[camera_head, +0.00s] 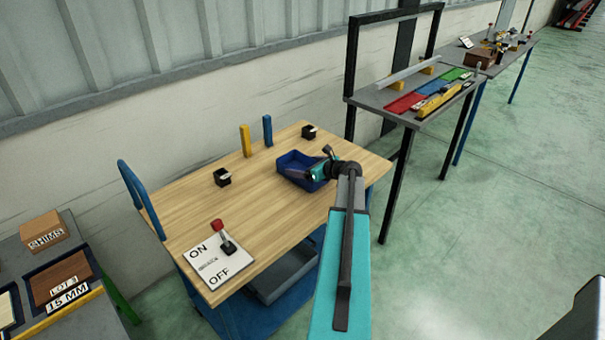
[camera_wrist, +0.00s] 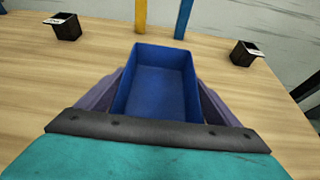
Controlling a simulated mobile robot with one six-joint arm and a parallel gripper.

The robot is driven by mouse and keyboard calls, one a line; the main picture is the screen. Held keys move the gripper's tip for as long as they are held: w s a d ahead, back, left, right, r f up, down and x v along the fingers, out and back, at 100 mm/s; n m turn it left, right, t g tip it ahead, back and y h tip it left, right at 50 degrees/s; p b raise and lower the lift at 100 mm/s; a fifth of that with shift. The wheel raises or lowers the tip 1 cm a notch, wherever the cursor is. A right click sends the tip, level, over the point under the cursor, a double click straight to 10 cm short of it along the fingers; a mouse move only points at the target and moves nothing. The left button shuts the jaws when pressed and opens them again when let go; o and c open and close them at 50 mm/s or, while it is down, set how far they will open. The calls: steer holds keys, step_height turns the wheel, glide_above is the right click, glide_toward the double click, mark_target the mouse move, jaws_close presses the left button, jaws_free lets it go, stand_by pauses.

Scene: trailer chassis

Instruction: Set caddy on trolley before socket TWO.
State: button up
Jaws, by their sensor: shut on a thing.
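The caddy, an open, empty dark blue box (camera_head: 292,162), is at the right part of the wooden top of the trolley (camera_head: 190,205). It also fills the middle of the wrist view (camera_wrist: 157,88). My gripper (camera_head: 318,172) is shut on it, with a finger on each side in the wrist view (camera_wrist: 158,100). I cannot tell whether the caddy's base touches the wood. Two small black sockets stand on the trolley, one left (camera_head: 222,177) and one at the far edge (camera_head: 309,132). Their labels are too small to read.
A yellow post (camera_head: 246,141) and a blue post (camera_head: 267,130) stand at the trolley's back edge. A red-knobbed lever on an ON/OFF plate (camera_head: 222,255) is at the front left. A grey bench (camera_head: 375,98) with coloured trays stands right. The trolley's middle is clear.

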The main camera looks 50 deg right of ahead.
steer(key=shift+r, duration=0.15)
steer(key=shift+r+b, duration=0.3)
steer(key=shift+r, duration=0.45)
steer(key=shift+r+b, duration=0.3)
steer(key=shift+r, duration=0.65)
steer(key=s+a+r+b, duration=0.1)
steer(key=s+a+b, duration=0.2)
steer(key=s+a, duration=0.8)
steer(key=shift+s+r, duration=0.15)
steer(key=shift+s, duration=0.1)
steer(key=shift+r, duration=0.1)
